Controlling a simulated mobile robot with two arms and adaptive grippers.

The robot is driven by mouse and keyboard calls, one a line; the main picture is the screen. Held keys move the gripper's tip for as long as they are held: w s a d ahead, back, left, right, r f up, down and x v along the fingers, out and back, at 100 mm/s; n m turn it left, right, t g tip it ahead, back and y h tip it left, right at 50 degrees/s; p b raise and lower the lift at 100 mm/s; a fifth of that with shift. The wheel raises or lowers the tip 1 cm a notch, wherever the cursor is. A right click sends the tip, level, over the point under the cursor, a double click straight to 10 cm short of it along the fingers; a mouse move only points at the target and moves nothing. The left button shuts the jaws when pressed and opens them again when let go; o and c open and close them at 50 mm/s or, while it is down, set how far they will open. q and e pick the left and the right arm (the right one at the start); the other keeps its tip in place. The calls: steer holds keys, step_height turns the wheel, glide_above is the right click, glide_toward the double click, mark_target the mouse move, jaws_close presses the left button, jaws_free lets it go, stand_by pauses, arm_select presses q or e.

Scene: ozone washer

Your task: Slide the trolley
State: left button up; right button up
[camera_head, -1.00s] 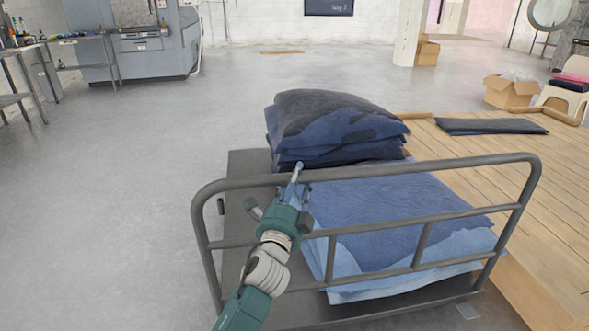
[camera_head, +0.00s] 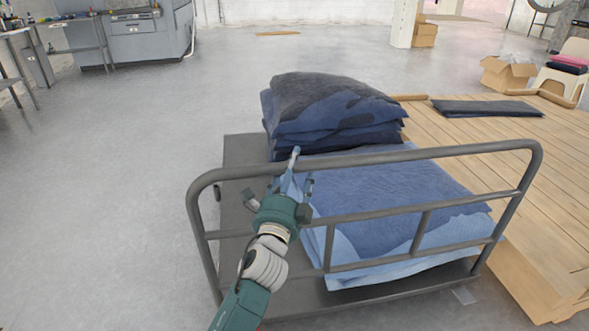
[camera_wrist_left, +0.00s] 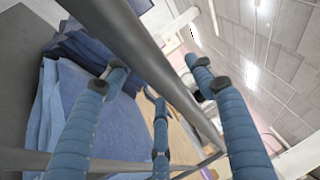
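The trolley is a grey platform cart with a tubular handle frame; its top rail (camera_head: 400,158) faces me, and its flat deck (camera_head: 240,150) shows at the left. Folded blue denim (camera_head: 380,200) lies on the deck, with a taller dark-blue stack (camera_head: 325,110) behind it. My left gripper (camera_head: 299,168) is at the top rail, left of its middle. In the left wrist view my spread blue fingers (camera_wrist_left: 160,75) stand either side of the grey rail (camera_wrist_left: 150,55), open. I cannot tell whether they touch it. My right gripper is out of view.
A wooden slatted platform (camera_head: 500,165) stands close along the trolley's right side, with a dark folded cloth (camera_head: 485,108) on it. A cardboard box (camera_head: 508,73) and chair (camera_head: 565,75) are at the back right. The floor (camera_head: 110,190) is clear to the left and behind.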

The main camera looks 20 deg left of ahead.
arm_select(q)
steer(key=shift+s, duration=0.15)
steer(key=v, duration=1.1)
steer(key=shift+s, duration=0.35)
steer(key=shift+d+f, duration=0.1)
